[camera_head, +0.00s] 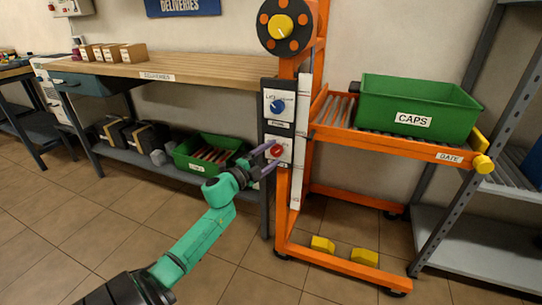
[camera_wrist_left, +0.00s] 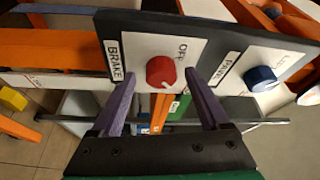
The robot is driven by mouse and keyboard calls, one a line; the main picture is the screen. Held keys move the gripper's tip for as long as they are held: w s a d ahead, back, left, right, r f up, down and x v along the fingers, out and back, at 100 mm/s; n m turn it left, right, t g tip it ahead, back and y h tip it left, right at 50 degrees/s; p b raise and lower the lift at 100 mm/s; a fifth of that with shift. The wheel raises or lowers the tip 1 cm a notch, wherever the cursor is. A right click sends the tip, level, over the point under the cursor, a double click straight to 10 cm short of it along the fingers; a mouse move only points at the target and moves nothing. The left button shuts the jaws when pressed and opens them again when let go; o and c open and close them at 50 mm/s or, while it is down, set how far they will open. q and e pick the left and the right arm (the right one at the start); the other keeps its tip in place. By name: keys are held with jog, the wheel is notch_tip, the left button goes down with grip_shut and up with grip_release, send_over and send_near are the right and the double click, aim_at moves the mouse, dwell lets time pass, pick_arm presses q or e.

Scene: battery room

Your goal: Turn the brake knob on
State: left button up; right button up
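The red brake knob (camera_head: 277,151) sits on the lower white plate of the dark panel on the orange frame. In the left wrist view, the red knob (camera_wrist_left: 160,71) is beside the word OFF, with the BRAKE label (camera_wrist_left: 115,60) to its left. A small pale mark shows on its lower edge. My left gripper (camera_head: 269,158) is at the panel in the head view. In the wrist view, its purple fingers (camera_wrist_left: 161,76) are spread, one on each side of the knob, with visible gaps. Contact cannot be made out. My right gripper is not in view.
A blue knob (camera_head: 277,106) is on the plate above and also shows in the wrist view (camera_wrist_left: 260,78). A green CAPS crate (camera_head: 418,94) sits on the orange roller shelf. The wooden bench (camera_head: 200,68) stands left of the panel. Yellow blocks (camera_head: 322,244) lie low on the frame.

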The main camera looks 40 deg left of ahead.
pick_arm(q)
jog(key=shift+s, duration=0.1)
jog(key=s+p, duration=0.1)
jog(key=s, duration=0.3)
jog(key=shift+s+a+f, duration=0.1)
jog(key=shift+s+f, duration=0.05)
jog(key=p, duration=0.2)
send_near(274, 153)
jog(key=s, duration=0.6)
jog(key=shift+a+f, duration=0.15)
jog(key=shift+f, duration=0.15)
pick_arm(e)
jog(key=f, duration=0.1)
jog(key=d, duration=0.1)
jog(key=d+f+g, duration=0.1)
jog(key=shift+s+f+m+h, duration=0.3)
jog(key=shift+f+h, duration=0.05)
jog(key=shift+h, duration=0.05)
pick_arm(q)
jog(key=shift+w, duration=0.1)
